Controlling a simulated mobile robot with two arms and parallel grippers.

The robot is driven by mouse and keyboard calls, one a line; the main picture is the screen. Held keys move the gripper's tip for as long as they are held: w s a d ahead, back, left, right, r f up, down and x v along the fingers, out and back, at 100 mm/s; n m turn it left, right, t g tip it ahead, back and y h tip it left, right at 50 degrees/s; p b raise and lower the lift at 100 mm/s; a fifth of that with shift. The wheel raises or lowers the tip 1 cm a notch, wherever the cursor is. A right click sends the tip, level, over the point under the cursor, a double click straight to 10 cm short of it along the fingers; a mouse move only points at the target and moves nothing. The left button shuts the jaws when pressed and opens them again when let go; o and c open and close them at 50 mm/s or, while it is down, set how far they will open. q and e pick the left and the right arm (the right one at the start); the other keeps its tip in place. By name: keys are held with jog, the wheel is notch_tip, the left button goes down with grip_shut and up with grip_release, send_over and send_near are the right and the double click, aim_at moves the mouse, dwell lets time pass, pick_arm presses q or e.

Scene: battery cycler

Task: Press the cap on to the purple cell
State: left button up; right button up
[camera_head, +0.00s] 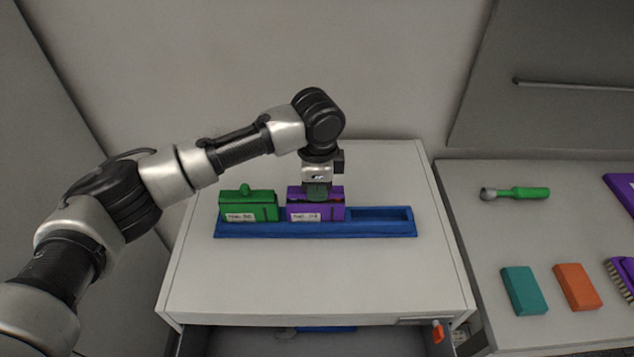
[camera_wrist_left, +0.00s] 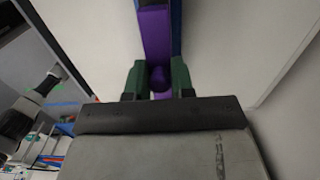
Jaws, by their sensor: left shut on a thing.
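The purple cell (camera_head: 333,213) stands upright in the middle of the long blue tray (camera_head: 380,230), with a white label on its front. A purple cap (camera_head: 295,194) sits at the top of the cell; I cannot tell whether it is fully seated. My left gripper (camera_head: 317,194) comes straight down over it. In the left wrist view, the dark green fingers of the gripper (camera_wrist_left: 159,80) are shut on the cap's round purple knob (camera_wrist_left: 160,76), one on each side. The cap's purple top (camera_wrist_left: 155,30) stretches beyond the fingers. My right gripper is not in view.
A green cell with a knobbed green cap (camera_head: 246,196) stands just left of the purple cell. The tray's right slot is empty. An open drawer (camera_head: 300,340) lies below the white top. A green-handled tool (camera_head: 520,193), teal block (camera_head: 523,290) and orange block (camera_head: 577,287) lie on the right counter.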

pick_arm(q)
jog(key=shift+f+p, duration=0.3)
jog(key=shift+f, duration=0.1)
dwell(0.5)
jog(key=o, duration=1.5)
jog(key=shift+c, duration=0.2)
jog(key=shift+r, duration=0.1)
jog(key=shift+r+p, duration=3.45)
jog(key=shift+p, duration=0.4)
jog(key=shift+c, duration=0.4)
